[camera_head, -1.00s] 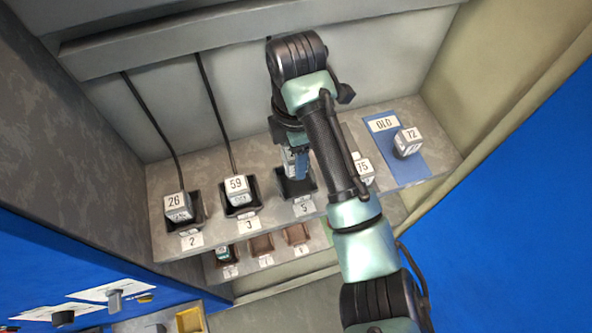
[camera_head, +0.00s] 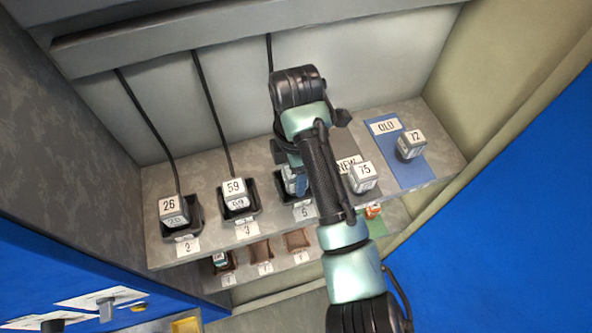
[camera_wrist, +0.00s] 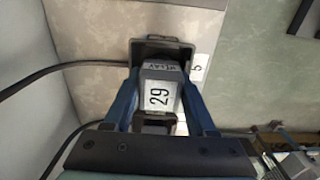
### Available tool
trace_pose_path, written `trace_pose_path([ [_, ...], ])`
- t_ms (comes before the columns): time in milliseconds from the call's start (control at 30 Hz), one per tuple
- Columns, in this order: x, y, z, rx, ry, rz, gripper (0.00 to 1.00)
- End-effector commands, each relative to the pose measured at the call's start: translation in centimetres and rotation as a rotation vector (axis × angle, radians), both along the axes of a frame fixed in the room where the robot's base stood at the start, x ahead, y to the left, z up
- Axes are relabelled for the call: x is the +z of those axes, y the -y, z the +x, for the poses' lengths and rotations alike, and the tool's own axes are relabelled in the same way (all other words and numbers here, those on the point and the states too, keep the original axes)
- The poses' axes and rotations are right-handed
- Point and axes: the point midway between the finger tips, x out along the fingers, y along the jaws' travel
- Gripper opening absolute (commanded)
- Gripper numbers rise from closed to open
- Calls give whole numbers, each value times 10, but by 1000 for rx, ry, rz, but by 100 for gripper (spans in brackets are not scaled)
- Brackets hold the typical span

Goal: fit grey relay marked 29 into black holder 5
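The grey relay marked 29 (camera_wrist: 160,95) is between the blue fingers of my gripper (camera_wrist: 161,88), which close on its sides. In the wrist view its far end overlaps the black holder 5 (camera_wrist: 162,44), beside the label "5". In the head view the relay (camera_head: 289,181) shows partly beside my arm, low in holder 5 (camera_head: 281,196). My gripper (camera_head: 299,182) is mostly behind my wrist there. I cannot tell whether the relay is fully seated.
Holders 2 (camera_head: 196,222) and 3 (camera_head: 251,205) stand left with relays 26 (camera_head: 171,209) and 59 (camera_head: 234,191). Relay 75 (camera_head: 362,176) stands right, by the "NEW" mat. Relay 72 (camera_head: 411,145) is on the blue "OLD" mat (camera_head: 402,172). Brown holders (camera_head: 261,250) sit on a lower shelf.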

Motion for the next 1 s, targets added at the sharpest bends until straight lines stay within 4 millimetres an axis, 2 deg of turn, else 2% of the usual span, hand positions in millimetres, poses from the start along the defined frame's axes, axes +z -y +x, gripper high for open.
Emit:
trace_pose_path([
  [33, 0, 0, 0, 0, 0, 0, 67],
  [133, 0, 0, 0, 0, 0, 0, 84],
  [433, 2, 0, 0, 0, 0, 0, 84],
  [567, 13, 0, 1, 1, 4, -2, 84],
  [667, 31, 0, 1, 1, 5, -2, 84],
  [900, 88, 2, 1, 0, 3, -4, 84],
  [1000, 104, 2, 1, 0, 4, -4, 84],
])
